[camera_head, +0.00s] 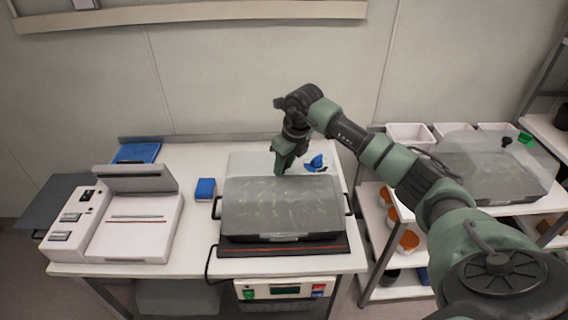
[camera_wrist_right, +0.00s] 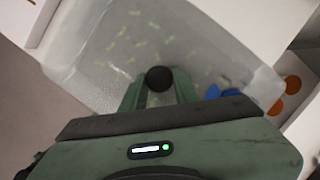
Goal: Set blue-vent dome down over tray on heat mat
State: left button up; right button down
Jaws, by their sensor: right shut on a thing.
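The clear dome with the blue vent (camera_head: 315,162) is above the seedling tray. My right gripper (camera_head: 283,172) is shut on the dome's black knob (camera_wrist_right: 159,78) and points down at it. In the right wrist view the blue vent (camera_wrist_right: 224,92) is right of the knob, and green seedlings show through the clear dome (camera_wrist_right: 105,68). The tray (camera_head: 216,208) with dark side handles stands on the black heat mat (camera_head: 240,249). I cannot tell whether the dome's rim touches the tray. My left gripper is not in view.
A white device with a raised lid (camera_head: 135,215) and a blue box (camera_head: 205,188) stand left on the table (camera_head: 195,240). A controller (camera_head: 285,290) hangs at the front. On the right shelf are another covered tray (camera_head: 490,175), a green vent (camera_head: 525,139) and orange pots (camera_head: 408,241).

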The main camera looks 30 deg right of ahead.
jog(key=shift+f, duration=0.3)
jog(key=c, duration=1.1)
grip_release()
jog(key=shift+r, duration=0.5)
jog(key=shift+d+r, duration=0.1)
jog(key=shift+r, duration=0.2)
jog(key=shift+b+v, duration=1.5)
jog(key=shift+v, duration=4.2)
